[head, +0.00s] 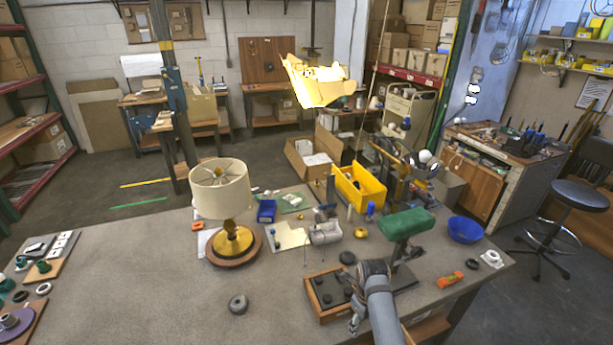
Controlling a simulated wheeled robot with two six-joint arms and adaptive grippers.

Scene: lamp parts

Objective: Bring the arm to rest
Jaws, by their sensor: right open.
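My right arm (382,318) comes in from the bottom edge, right of the middle, over the front of the table. Its gripper (354,324) is small in the picture, points down and is open, with nothing seen between its fingers. It is close to the right edge of a brown wooden tray (316,306); I cannot tell whether it touches it. A lamp stands left of the middle: a cream shade (221,203) above a gold base (233,241) on a round wooden foot (214,260). The lamp is clear of my gripper. My left gripper is not in view.
A green padded block on a stand (406,223) is just behind my right arm. A blue bowl (465,230), an orange tool (450,280) and a yellow bin (357,188) are around it. A grey ring (238,304) lies in front; the table's left middle (130,270) is bare.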

